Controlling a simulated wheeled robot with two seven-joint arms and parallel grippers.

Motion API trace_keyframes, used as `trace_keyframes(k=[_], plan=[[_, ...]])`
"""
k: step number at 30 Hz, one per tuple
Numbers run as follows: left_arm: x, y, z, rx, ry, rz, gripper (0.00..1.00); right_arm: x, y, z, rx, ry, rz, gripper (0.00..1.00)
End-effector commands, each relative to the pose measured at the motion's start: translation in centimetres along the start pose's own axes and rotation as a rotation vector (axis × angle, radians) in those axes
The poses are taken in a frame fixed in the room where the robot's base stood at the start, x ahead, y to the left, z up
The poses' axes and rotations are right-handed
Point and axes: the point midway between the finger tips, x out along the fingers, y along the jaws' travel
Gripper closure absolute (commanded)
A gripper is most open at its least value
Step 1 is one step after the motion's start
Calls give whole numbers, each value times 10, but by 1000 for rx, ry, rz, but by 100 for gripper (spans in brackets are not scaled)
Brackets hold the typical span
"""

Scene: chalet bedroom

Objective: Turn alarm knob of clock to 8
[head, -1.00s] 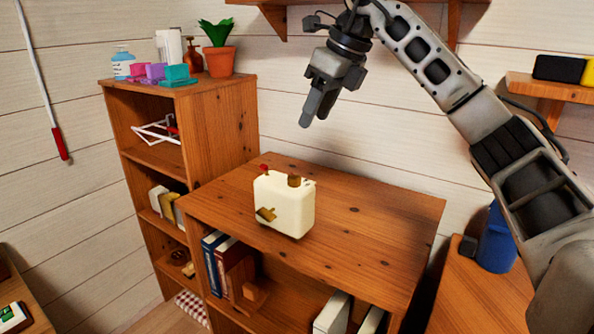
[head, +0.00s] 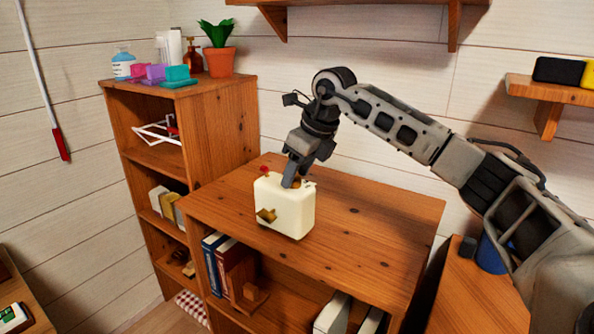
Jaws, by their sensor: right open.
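The clock (head: 287,213) is a cream, rounded box standing upright on the wooden shelf top. It has a small red part (head: 264,169) at its top left and a brass-coloured part (head: 266,215) low on its front left side. A brown knob on its top is mostly hidden behind my gripper. My right gripper (head: 291,183) points down with its fingertips at the clock's top, around or beside that knob; I cannot tell whether they touch it. It is open. My left gripper is not in view.
The wooden shelf top (head: 375,225) is clear around the clock. A taller bookcase (head: 228,125) stands on the left, with a potted plant (head: 218,62) and bottles on top. A wall shelf (head: 545,91) is at the right, and a blue container (head: 492,255) is partly behind my arm.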

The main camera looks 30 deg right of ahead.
Motion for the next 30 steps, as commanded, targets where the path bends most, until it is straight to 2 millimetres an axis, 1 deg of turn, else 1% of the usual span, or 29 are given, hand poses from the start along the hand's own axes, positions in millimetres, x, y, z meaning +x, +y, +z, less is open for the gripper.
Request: trace_keyframes(k=[3,11,12,14,15,16,23,30], plan=[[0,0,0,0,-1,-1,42,5,0,0,0,0,1,53],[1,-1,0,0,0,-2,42,6,0,0,-1,0,1,53],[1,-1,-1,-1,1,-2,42,6,0,0,-1,0,1,64],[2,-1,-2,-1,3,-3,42,6,0,0,-1,0,1,80],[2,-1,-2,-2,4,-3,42,6,0,0,-1,0,1,92],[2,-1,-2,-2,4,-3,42,6,0,0,-1,0,1,97],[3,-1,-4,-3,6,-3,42,6,0,0,6,-1,-2,98],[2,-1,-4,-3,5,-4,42,5,1,0,79,-1,-34,98]])
